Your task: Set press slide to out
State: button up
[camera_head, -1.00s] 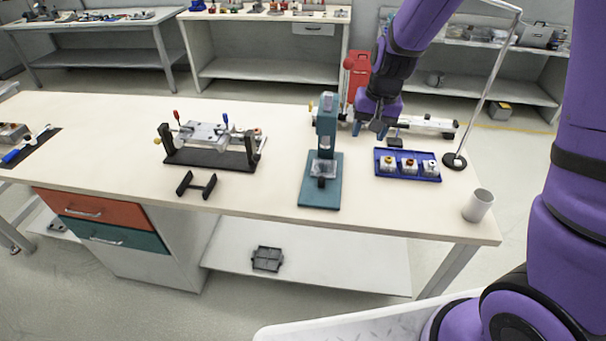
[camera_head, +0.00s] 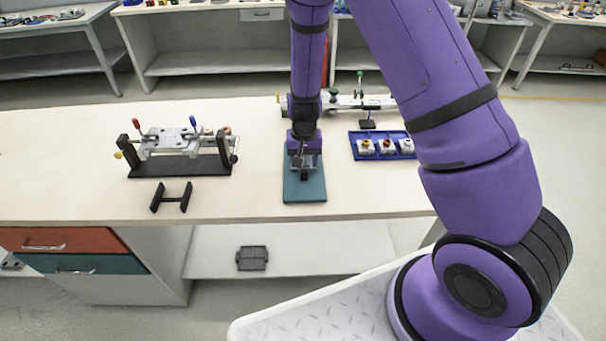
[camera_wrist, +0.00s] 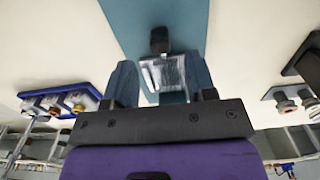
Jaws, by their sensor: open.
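The press stands on a teal base plate (camera_head: 304,191) on the bench. Its column is mostly hidden behind my arm in the head view. My gripper (camera_head: 303,164) is over the press, pointing down above the base. In the wrist view the teal base (camera_wrist: 150,14) is beyond my gripper (camera_wrist: 162,68). The two fingers are apart, one on each side of a shiny grey block (camera_wrist: 168,76) with a black end (camera_wrist: 160,40), which looks like the press slide. I cannot tell whether the fingers touch it.
A blue tray (camera_head: 372,158) with several small parts is right of the press. A clamp fixture on a black plate (camera_head: 190,167) and a black H-shaped stand (camera_head: 171,197) are to the left. A fixture (camera_head: 365,102) stands behind. The bench between is clear.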

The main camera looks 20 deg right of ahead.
aim_at(304, 173)
jog(key=shift+f, duration=3.15)
jog(key=shift+c, duration=0.2)
grip_shut()
